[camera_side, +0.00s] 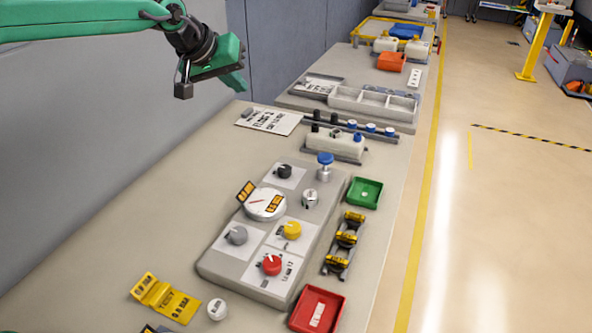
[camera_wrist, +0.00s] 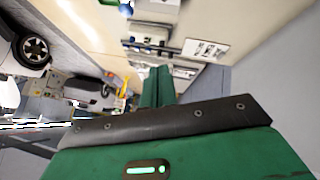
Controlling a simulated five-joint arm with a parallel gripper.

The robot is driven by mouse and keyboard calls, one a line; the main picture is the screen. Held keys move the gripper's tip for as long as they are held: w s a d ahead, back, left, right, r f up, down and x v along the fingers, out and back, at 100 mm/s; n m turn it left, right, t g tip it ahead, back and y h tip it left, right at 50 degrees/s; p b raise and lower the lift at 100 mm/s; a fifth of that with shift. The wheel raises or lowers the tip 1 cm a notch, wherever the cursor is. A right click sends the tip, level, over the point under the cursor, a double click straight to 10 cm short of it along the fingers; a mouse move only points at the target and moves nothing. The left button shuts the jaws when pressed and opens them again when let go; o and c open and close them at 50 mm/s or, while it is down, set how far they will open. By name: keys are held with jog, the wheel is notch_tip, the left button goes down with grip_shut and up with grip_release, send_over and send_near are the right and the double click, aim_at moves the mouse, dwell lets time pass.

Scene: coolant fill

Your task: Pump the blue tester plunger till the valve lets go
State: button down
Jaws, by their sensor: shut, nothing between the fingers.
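The blue tester plunger (camera_side: 325,160) stands upright on a short metal body at the far right end of the grey panel (camera_side: 228,265) in the side view. A white and silver capped fitting (camera_side: 310,198) stands just in front of it; I cannot tell whether this is the valve.
The panel carries black, grey, yellow and red knobs (camera_side: 271,265). Green (camera_side: 366,192) and red (camera_side: 317,310) trays and a rack of yellow-topped parts (camera_side: 345,240) line its right side. A white tank (camera_side: 336,146) stands behind the plunger.

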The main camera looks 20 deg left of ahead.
jog(key=w+d+f+n, duration=0.1)
jog(key=w+d+f, duration=0.4)
jog(key=w+d, duration=0.3)
jog(key=h, duration=0.2)
send_over(323, 158)
jog(key=shift+n+t, duration=0.4)
notch_tip(323, 158, down, 5)
jog(key=shift+f, duration=0.1)
jog(key=shift+s+f, duration=0.1)
jog(key=shift+f, duration=4.2)
